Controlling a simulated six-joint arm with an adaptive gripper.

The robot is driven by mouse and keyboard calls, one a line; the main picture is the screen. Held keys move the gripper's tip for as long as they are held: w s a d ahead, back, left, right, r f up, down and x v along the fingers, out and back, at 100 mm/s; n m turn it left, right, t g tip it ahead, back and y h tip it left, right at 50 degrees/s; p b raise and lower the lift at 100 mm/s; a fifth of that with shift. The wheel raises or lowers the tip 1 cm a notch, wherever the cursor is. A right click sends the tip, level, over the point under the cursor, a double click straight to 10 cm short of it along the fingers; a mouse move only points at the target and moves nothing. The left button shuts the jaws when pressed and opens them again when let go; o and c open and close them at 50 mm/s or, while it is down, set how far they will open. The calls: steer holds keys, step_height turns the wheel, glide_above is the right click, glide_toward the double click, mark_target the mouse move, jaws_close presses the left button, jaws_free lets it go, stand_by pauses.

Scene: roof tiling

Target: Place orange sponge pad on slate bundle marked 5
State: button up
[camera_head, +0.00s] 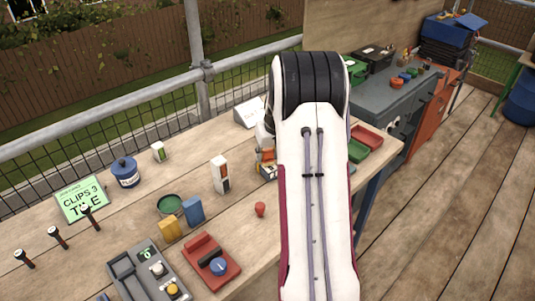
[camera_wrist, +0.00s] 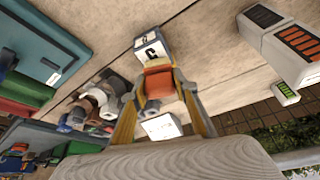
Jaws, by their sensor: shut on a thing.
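In the wrist view my gripper (camera_wrist: 160,90) is shut on an orange pad (camera_wrist: 158,83), held between its two yellowish fingers. A white-and-blue block with a letter C (camera_wrist: 152,48) shows just beyond the pad. I cannot tell whether they touch. In the head view my arm covers most of the gripper and the pad. No slate bundle with a readable 5 shows in either view.

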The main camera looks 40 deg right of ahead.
steer(key=o, duration=1.1)
steer(key=shift+f, duration=0.15)
steer(key=shift+c, duration=0.2)
steer(key=v, duration=1.2)
steer(key=shift+a+r, duration=0.1)
steer(key=shift+r, duration=0.15)
